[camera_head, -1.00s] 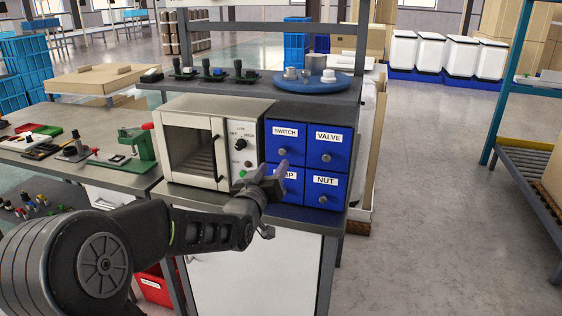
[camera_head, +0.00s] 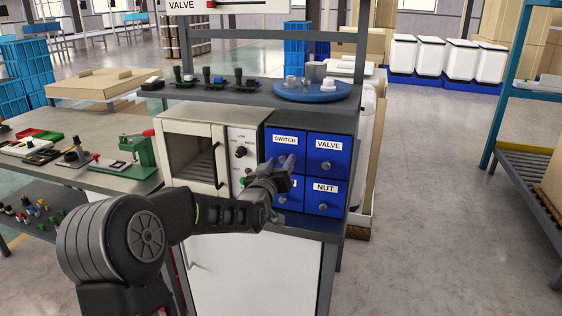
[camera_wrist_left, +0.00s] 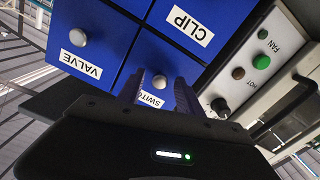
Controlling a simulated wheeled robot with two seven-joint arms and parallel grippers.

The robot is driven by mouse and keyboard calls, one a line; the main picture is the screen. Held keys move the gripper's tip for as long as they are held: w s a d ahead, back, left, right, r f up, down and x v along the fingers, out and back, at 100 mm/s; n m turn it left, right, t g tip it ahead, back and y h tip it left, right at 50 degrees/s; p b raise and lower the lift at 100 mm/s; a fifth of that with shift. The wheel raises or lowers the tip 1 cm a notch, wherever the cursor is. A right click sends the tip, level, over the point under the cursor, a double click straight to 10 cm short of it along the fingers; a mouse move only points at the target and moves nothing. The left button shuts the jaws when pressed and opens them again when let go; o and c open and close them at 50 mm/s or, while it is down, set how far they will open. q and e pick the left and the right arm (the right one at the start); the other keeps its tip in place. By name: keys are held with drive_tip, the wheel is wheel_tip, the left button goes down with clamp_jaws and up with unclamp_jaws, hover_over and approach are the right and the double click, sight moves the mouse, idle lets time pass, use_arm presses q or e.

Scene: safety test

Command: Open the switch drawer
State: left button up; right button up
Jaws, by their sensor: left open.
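The SWITCH drawer (camera_head: 285,140) is the upper left of the blue drawers in the head view. It looks shut, its front flush with the others. My left gripper (camera_head: 280,164) is open in front of its lower part. In the left wrist view, the turned SWITCH label shows partly at the gripper (camera_wrist_left: 159,78). The drawer's round grey knob (camera_wrist_left: 160,82) appears between the two dark fingers. Whether the fingers touch the knob I cannot tell. The gripper partly hides the drawer below. My right gripper is in neither view.
The VALVE drawer (camera_head: 327,145) is to the right and the NUT drawer (camera_head: 324,188) below it. A white oven-like box (camera_head: 192,150) with knobs and a door handle stands close on the left. A shelf (camera_head: 240,94) with parts and a blue round tray (camera_head: 312,92) is above.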

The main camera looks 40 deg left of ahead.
use_arm(q)
drive_tip(key=shift+w, duration=0.15)
drive_tip(key=shift+c, duration=0.3)
clamp_jaws()
idle(1.1)
